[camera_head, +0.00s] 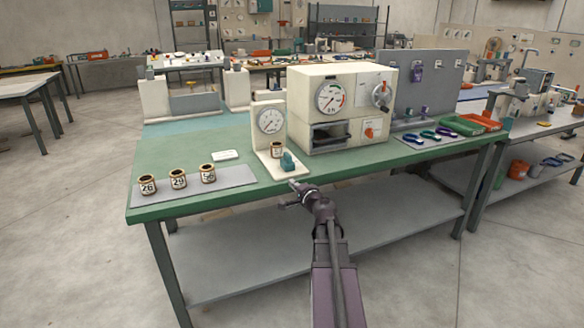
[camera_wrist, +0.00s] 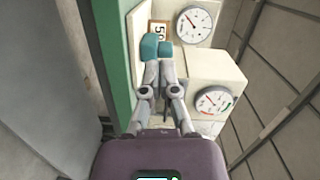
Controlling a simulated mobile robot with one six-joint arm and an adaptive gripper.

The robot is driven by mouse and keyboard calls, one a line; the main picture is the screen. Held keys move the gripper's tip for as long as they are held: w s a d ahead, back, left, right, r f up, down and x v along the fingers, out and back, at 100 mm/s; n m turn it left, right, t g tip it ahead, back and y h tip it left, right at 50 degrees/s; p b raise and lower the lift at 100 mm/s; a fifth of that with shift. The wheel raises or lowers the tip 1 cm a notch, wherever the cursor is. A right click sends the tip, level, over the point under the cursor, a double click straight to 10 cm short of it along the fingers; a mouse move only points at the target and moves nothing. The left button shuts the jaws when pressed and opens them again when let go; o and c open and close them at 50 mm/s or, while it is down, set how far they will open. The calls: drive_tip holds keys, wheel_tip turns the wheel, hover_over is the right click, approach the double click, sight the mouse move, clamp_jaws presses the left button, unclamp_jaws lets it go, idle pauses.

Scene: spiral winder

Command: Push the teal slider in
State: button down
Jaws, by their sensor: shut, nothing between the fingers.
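The teal slider (camera_head: 289,161) sits at the front of the small cream gauge stand (camera_head: 261,162), near the front edge of the green bench. In the wrist view the teal slider (camera_wrist: 149,47) shows right beyond my fingertips. My gripper (camera_head: 293,184) is just in front of it, at the bench edge. In the wrist view my gripper (camera_wrist: 158,66) has its fingers together with nothing between them. The tips look very close to the slider's near end; I cannot tell whether they touch. A numbered spool (camera_head: 277,149) stands on the stand behind the slider.
Several numbered spools (camera_head: 178,179) stand on a grey mat (camera_head: 222,184) to the left. A large cream machine (camera_head: 342,105) with a dial and dark opening stands close on the right. Blue and green handled tools (camera_head: 428,135) and trays (camera_head: 459,126) lie farther right.

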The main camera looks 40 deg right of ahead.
drive_tip(key=d, duration=0.1)
drive_tip(key=s+d+m+h, duration=0.1)
drive_tip(key=d, duration=0.1)
drive_tip(key=s+d+m+h, duration=0.1)
drive_tip(key=d, duration=0.1)
drive_tip(key=shift+r, duration=0.3)
drive_tip(key=shift+w, duration=0.1)
approach(285, 160)
drive_tip(key=w, duration=0.1)
drive_tip(key=w+d, duration=0.1)
drive_tip(key=w, duration=0.1)
drive_tip(key=w+r, duration=0.1)
drive_tip(key=shift+w+d, duration=0.15)
drive_tip(key=shift+d, duration=0.2)
drive_tip(key=shift+w, duration=0.1)
drive_tip(key=x, duration=0.6)
drive_tip(key=shift+d, duration=0.15)
drive_tip(key=shift+w+r, duration=0.15)
drive_tip(key=shift+w, duration=0.05)
